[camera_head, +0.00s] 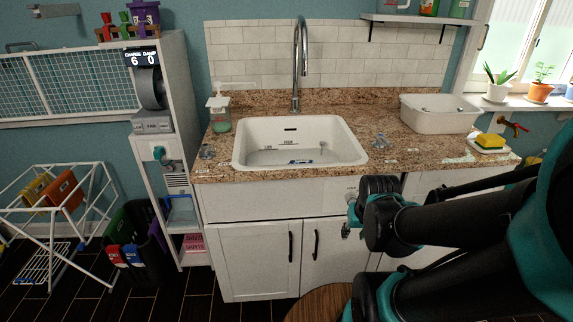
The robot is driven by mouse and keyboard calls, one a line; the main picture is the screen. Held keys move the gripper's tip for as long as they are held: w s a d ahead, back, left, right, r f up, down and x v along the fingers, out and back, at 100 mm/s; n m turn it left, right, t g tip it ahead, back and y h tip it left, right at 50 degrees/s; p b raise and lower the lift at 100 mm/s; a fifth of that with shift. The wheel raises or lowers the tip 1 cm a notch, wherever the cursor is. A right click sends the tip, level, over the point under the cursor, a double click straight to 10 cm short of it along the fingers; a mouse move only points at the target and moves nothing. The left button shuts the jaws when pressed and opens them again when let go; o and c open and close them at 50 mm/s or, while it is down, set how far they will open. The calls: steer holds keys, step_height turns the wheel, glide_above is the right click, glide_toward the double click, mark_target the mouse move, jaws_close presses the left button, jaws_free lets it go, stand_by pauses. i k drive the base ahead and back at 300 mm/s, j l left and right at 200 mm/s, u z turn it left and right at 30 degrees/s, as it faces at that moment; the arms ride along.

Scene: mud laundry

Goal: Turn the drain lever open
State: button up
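My gripper (350,217) is at the front of the sink cabinet, right of centre and below the counter edge. It is seen from behind and partly covered by my own dark wrist, so its finger opening is unclear. A small pale fitting or marking (351,190) shows on the cabinet's front panel just above the gripper. I cannot tell whether it is the drain lever, or whether the gripper touches it. The white sink (350,150) is set in the granite counter and seems to hold shallow water with small items in it.
A red-handled valve (512,124) is on the wall at right. A white basin (440,113) and yellow sponge (490,141) stand on the counter. A soap bottle (219,112) is left of the sink. Cabinet doors (254,260) are below. A round wooden top (318,303) is in front.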

mark_target(205, 148)
steer(key=j+z, duration=0.2)
steer(key=j, duration=0.25)
steer(key=j+z, duration=0.15)
steer(key=j, duration=0.35)
steer(key=k+j+z, duration=0.2)
steer(key=j, duration=0.25)
steer(key=j+z, duration=0.15)
steer(key=j, duration=0.3)
steer(key=k+j+z, duration=0.2)
steer(key=j, duration=0.25)
steer(key=j+z, duration=0.2)
steer(key=j, duration=0.25)
steer(key=j+z, duration=0.2)
steer(key=j, duration=0.35)
steer(key=j+z, duration=0.15)
steer(key=j, duration=0.4)
steer(key=k+j+z, duration=0.2)
steer(key=j, duration=0.35)
steer(key=j+z, duration=0.15)
steer(key=j, duration=0.4)
steer(key=k, duration=0.05)
